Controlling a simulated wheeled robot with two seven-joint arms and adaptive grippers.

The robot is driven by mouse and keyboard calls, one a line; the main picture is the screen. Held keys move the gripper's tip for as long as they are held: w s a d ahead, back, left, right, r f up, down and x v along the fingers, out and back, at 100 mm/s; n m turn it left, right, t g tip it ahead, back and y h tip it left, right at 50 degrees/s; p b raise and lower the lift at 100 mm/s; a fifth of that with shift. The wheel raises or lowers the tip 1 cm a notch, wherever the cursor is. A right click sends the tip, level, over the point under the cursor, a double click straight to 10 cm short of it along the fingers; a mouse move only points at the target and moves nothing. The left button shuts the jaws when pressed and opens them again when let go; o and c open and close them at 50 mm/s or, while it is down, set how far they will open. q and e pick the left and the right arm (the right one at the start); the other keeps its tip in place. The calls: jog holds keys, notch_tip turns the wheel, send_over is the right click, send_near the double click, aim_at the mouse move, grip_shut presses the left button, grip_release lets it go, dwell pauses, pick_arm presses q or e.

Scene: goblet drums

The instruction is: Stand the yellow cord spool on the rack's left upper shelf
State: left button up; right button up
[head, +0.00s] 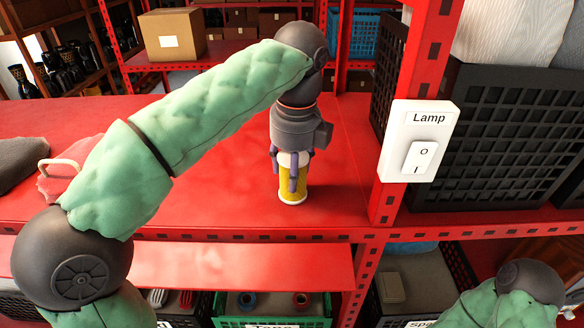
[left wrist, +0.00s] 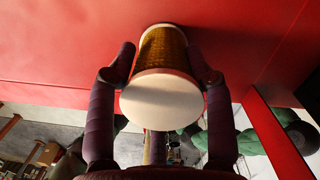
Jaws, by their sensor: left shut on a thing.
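The yellow cord spool (head: 293,188) is upright, with pale end discs, at the red upper shelf (head: 225,200) left of the rack's post. Its lower end appears to meet the shelf a little behind the front edge. My left gripper (head: 290,176) reaches down from above and is shut on the spool, its purple fingers on either side. In the left wrist view the spool (left wrist: 163,75) sits between the two fingers (left wrist: 165,70), its far end against the red surface. My right gripper is out of view; only part of that arm shows at the lower right.
A white Lamp switch (head: 420,140) is on the red post, right of the spool. Black crates (head: 490,130) stand beyond it. A pink item with a pale handle (head: 62,170) lies at the shelf's left. Labelled crates (head: 270,310) sit below. The shelf around the spool is clear.

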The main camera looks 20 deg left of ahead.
pick_arm(q)
jog(key=shift+f, duration=0.1)
jog(key=o, duration=1.3)
jog(key=shift+s+d+r+p, duration=0.15)
jog(key=shift+r+p, duration=0.15)
jog(key=shift+r, duration=1.65)
jog(key=shift+s+d+r+p, duration=0.1)
jog(key=shift+r+p, duration=0.15)
jog(key=shift+r, duration=1.65)
